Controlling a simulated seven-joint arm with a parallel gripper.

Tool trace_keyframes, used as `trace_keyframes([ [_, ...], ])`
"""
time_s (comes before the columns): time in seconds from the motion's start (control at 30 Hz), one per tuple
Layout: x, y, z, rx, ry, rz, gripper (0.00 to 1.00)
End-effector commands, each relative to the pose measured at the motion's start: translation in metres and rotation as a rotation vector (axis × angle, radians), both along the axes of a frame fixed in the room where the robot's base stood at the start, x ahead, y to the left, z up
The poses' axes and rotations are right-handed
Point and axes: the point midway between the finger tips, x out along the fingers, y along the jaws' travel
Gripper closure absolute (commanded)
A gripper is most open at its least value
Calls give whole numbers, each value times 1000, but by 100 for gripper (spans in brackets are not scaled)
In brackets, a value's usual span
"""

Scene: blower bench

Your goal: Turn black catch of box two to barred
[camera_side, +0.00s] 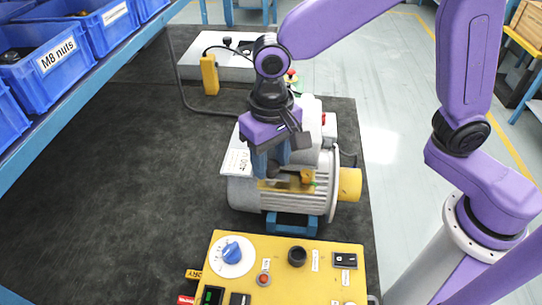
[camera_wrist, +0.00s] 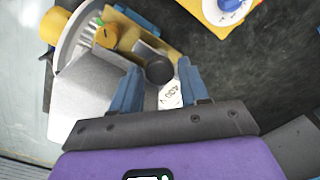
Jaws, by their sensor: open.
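My gripper (camera_side: 271,164) points down over the grey ribbed motor housing (camera_side: 243,195) in the side view. In the wrist view its two blue fingers (camera_wrist: 159,72) are apart, one on each side of a round black knob, likely the black catch (camera_wrist: 159,70). Whether the fingers touch it or are level with it I cannot tell. The fingers mostly hide the knob in the side view. Beside it lies a white label (camera_wrist: 171,93), too small to read surely. A yellow knob (camera_wrist: 107,36) sits on the same brass-coloured plate; it also shows in the side view (camera_side: 307,177).
A yellow control panel (camera_side: 279,248) with a blue dial (camera_side: 232,252), a black knob and switches stands in front. Blue bins (camera_side: 55,60) line a shelf at the left. A grey box (camera_side: 225,65) stands behind. The dark mat (camera_side: 110,180) left of the motor is clear.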

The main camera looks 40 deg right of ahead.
Motion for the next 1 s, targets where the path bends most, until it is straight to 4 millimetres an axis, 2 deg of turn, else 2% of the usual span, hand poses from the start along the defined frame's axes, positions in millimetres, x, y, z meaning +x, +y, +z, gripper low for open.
trace_keyframes([
  [0.13, 0, 0, 0, 0, 0, 0, 56],
  [0.2, 0, 0, 0, 0, 0, 0, 78],
  [0.27, 0, 0, 0, 0, 0, 0, 97],
  [0.67, 0, 0, 0, 0, 1, 54, 97],
  [1.0, 0, 0, 1, 0, 0, 297, 97],
])
